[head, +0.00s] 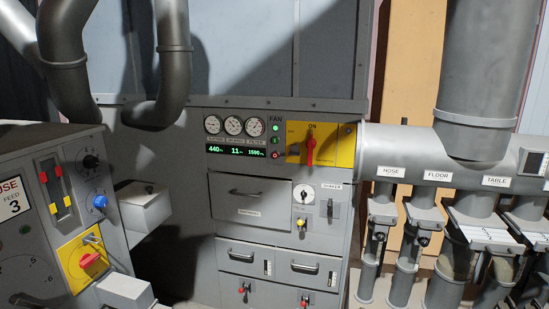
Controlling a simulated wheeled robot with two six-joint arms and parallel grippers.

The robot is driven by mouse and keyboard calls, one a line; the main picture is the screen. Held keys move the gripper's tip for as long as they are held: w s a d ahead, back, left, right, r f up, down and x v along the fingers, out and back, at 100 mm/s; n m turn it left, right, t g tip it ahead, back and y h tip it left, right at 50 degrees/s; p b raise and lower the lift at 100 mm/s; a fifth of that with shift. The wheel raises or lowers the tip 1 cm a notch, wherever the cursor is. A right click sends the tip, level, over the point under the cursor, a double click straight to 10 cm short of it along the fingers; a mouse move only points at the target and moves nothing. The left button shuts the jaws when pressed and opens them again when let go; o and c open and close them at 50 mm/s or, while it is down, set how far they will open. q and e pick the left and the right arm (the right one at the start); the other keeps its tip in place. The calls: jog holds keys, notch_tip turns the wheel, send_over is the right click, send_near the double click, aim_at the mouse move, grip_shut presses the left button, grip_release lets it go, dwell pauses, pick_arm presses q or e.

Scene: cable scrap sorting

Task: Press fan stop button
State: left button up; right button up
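The fan controls sit in a short column under a FAN label on the grey cabinet in the middle of the head view. At the top is a bright green lamp (276,127), below it a darker green button (276,141), and at the bottom the small red stop button (276,155). Nothing covers them. They are too small to tell whether either button is pressed in. The display (236,149) beside them is lit and reads about 440, 11 and 1590. Neither of my grippers is in view.
A yellow switch plate (345,147) with a red handle marked ON is right of the buttons. Three gauges (234,125) are left. Drawers with handles (245,253) lie below. A control console (60,180) fills the left; labelled duct gates (440,200) stand right.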

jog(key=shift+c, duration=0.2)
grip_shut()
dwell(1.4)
